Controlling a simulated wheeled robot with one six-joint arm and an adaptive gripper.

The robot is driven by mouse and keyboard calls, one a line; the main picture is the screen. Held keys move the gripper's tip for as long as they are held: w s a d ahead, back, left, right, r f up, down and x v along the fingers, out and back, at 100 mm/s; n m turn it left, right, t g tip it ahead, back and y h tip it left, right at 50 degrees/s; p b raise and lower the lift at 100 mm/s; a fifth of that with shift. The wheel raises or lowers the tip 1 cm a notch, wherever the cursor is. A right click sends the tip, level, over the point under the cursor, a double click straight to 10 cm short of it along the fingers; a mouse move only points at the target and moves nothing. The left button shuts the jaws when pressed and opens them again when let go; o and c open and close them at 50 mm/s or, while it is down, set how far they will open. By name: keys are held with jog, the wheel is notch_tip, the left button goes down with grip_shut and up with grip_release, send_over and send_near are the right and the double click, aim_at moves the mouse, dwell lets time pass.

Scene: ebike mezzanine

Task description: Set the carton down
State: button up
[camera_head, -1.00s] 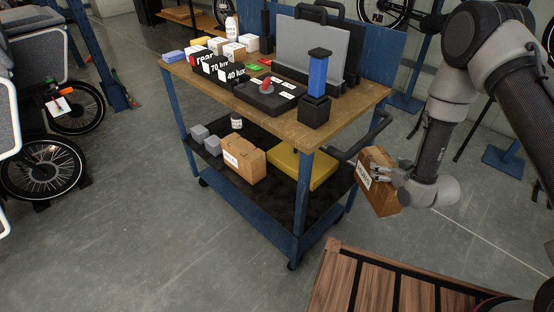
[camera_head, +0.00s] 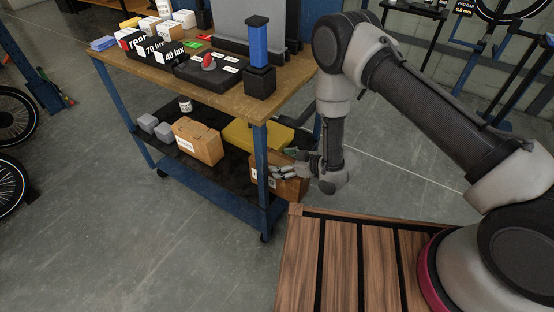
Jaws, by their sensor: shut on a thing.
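My gripper (camera_head: 282,171) is shut on a brown carton (camera_head: 292,189) at the right end of the blue cart. The cart's near corner post (camera_head: 262,165) stands in front of part of the held carton, and a bit of its white label shows left of the post. The carton is about level with the cart's dark lower shelf (camera_head: 215,182). I cannot tell whether it touches the shelf. A second brown carton (camera_head: 203,145) with a white label sits on that shelf.
On the lower shelf are a yellow case (camera_head: 245,135), small grey blocks (camera_head: 147,122) and a white bottle (camera_head: 185,104). The wooden top (camera_head: 190,88) holds labelled black bins and a blue-and-black post (camera_head: 258,55). Bare shelf shows along the front edge.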

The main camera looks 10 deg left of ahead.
aim_at(271, 158)
jog(key=w+a+f, duration=0.1)
jog(key=w+a, duration=0.2)
jog(key=a, duration=0.4)
jog(key=w+a+f, duration=0.2)
jog(key=w+a, duration=0.1)
jog(key=a, duration=0.4)
jog(key=shift+a, duration=0.4)
jog(key=shift+w+f, duration=0.1)
jog(key=o, duration=2.1)
jog(key=shift+d+f, duration=0.15)
jog(key=shift+f, duration=0.05)
jog(key=shift+c, duration=0.2)
jog(key=shift+r, duration=0.15)
jog(key=v, duration=1.2)
